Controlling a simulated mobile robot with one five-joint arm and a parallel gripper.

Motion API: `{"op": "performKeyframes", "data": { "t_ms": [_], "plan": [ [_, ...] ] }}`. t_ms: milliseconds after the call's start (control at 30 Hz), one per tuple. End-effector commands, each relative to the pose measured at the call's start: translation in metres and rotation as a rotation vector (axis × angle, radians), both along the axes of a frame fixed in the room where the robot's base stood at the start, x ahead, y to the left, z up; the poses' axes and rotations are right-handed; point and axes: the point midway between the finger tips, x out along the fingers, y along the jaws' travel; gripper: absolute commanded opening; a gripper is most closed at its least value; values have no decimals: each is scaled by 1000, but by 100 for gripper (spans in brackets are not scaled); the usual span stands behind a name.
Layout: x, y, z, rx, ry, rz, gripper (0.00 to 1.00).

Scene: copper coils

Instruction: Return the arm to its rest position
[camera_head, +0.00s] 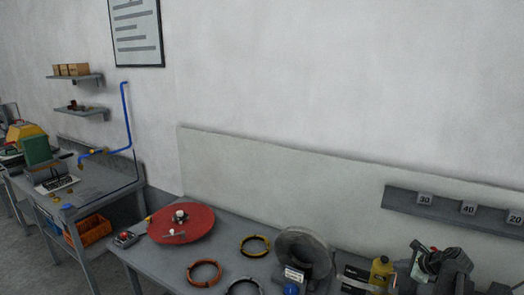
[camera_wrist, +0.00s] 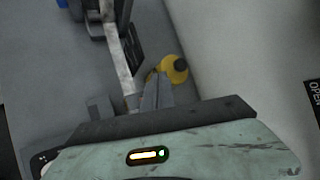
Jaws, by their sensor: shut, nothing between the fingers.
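In the wrist view my gripper (camera_wrist: 157,78) shows as a grey wedge of fingers in front of its pale green housing. The fingers are together, with nothing between them. A yellow bottle (camera_wrist: 177,68) with a dark cap is just beyond the fingertips in that view, on or over the grey surface; I cannot tell the gap. The yellow bottle also stands on the bench in the head view (camera_head: 381,271). I cannot clearly make out my arm in the head view.
The bench (camera_head: 150,264) carries a red disc (camera_head: 185,220), a copper-orange ring (camera_head: 204,273), a yellow ring (camera_head: 254,246), a grey ring (camera_head: 243,288) and a dark round device (camera_head: 303,250). A dark green-grey device (camera_head: 440,262) stands right. A numbered rail (camera_head: 455,212) runs along the back panel.

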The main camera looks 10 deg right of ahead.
Motion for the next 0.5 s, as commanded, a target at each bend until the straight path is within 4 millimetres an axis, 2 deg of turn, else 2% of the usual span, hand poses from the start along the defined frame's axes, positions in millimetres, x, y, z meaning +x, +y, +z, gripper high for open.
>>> {"op": "performKeyframes", "data": {
  "t_ms": [267, 367, 467, 500],
  "plan": [
    [53, 83, -14, -1, 1, 138, 0],
    [73, 128, -22, -11, 13, 210, 0],
    [91, 190, -36, -31, 38, 314, 0],
    [96, 221, -43, -49, 53, 371, 0]
  ]
}}
